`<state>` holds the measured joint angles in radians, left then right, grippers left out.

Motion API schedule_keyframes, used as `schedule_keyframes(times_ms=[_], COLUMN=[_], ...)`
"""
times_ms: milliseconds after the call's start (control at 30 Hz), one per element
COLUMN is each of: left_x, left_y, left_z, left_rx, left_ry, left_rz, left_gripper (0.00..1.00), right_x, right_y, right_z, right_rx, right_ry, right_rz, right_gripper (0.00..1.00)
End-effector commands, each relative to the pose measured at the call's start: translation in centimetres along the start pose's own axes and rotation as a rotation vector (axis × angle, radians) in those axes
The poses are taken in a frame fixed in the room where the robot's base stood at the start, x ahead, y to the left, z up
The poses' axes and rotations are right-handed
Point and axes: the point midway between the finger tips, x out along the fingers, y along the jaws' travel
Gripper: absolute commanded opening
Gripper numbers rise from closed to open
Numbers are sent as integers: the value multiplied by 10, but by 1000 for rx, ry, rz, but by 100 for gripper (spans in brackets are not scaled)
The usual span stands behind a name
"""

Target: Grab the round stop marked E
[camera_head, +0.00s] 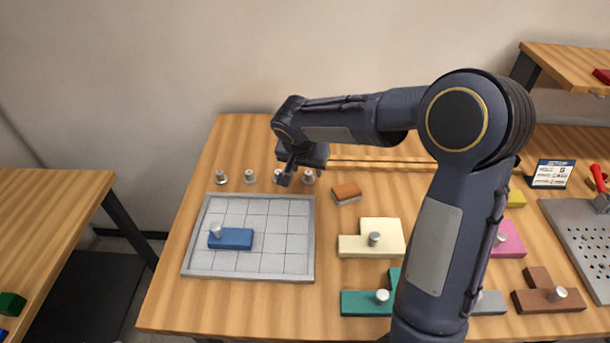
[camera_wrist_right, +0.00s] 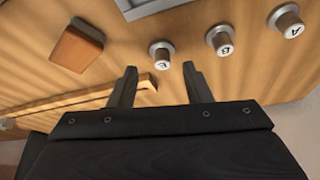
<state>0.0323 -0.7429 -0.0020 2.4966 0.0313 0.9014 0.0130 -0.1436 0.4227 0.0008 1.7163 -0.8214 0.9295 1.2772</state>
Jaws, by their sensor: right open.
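Several small round silver stops stand in a row at the back of the table. In the head view they are the far-left stop (camera_head: 221,178), the second stop (camera_head: 249,177), one partly behind my gripper, and the right-end stop (camera_head: 308,177). In the right wrist view, one stop is lettered A (camera_wrist_right: 287,20). The middle stop's letter (camera_wrist_right: 222,42) looks like B or E. The letter on the stop by my fingers (camera_wrist_right: 162,54) is too small to read surely. My right gripper (camera_wrist_right: 160,68) is open and empty, its fingertips just short of that stop. My left gripper is out of view.
An orange-brown block (camera_head: 346,193) lies close right of the row. A grey gridded tray (camera_head: 275,265) holding a blue piece (camera_head: 236,239) is in front. Wooden strips (camera_wrist_right: 90,110) lie behind. Cream (camera_head: 365,243) and teal (camera_head: 355,303) pieces are on the right.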

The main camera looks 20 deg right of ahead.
Motion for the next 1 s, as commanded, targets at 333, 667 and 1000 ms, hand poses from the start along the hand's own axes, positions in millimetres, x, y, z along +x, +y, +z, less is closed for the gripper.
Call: schedule_keyframes(times_ms=[333,667,1000], left_x=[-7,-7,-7], left_y=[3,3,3], left_z=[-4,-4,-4], left_rx=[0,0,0], left_ry=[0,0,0], left_rz=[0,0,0], left_gripper=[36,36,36], right_x=[42,43,43], right_y=[-3,-3,-3], right_z=[-5,-5,-5], right_rx=[0,0,0], right_ry=[-2,-1,-1], right_rz=[0,-1,-1], right_gripper=[45,32,0])
